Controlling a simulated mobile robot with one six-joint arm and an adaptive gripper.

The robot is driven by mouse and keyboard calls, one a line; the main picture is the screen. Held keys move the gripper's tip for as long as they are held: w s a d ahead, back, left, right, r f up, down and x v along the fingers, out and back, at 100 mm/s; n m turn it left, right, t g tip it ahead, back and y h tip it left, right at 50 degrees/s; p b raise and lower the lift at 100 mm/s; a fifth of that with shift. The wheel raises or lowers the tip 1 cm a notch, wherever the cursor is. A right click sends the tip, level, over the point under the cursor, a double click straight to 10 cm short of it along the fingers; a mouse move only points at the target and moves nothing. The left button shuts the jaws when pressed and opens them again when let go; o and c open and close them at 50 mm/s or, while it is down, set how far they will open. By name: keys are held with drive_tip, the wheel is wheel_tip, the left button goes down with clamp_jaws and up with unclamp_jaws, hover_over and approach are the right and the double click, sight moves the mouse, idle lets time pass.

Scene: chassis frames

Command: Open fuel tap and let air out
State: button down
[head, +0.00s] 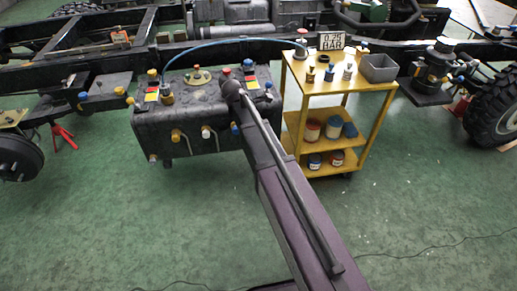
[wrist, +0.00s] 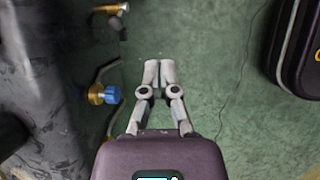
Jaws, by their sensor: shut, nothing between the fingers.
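A black fuel tank (head: 190,112) hangs on the chassis frame at centre left in the head view. Two small taps with bent pale levers, a left one (head: 178,136) and a right one (head: 208,134), sit on its front face. A blue-capped brass fitting (wrist: 103,95) sticks out from the dark tank (wrist: 45,90) at left in the wrist view.
A yellow trolley (head: 297,118) with several fittings, a grey bin (head: 379,68) and a 0.25 BAR sign (head: 333,41) stands right of the tank. A blue hose (head: 215,42) arches from tank to trolley. Cables lie on the otherwise open green floor (head: 430,200).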

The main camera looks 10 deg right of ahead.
drive_tip(key=w+a+f+n+h+b, duration=0.1)
drive_tip(key=w+a+f+n+b, duration=0.2)
drive_tip(key=w+f+n+b, duration=0.3)
drive_tip(key=shift+w+f+n+t+h+b, duration=0.35)
drive_tip(key=shift+w+f+b, duration=0.35)
drive_tip(key=shift+f+b, duration=0.95)
drive_tip(key=shift+f, duration=0.1)
drive_tip(key=b+x, duration=0.8)
drive_tip(key=x, duration=0.1)
drive_tip(key=shift+d+f, duration=0.2)
drive_tip(key=shift+f, duration=0.15)
drive_tip(key=shift+a+r, duration=0.15)
drive_tip(key=shift+a, duration=0.05)
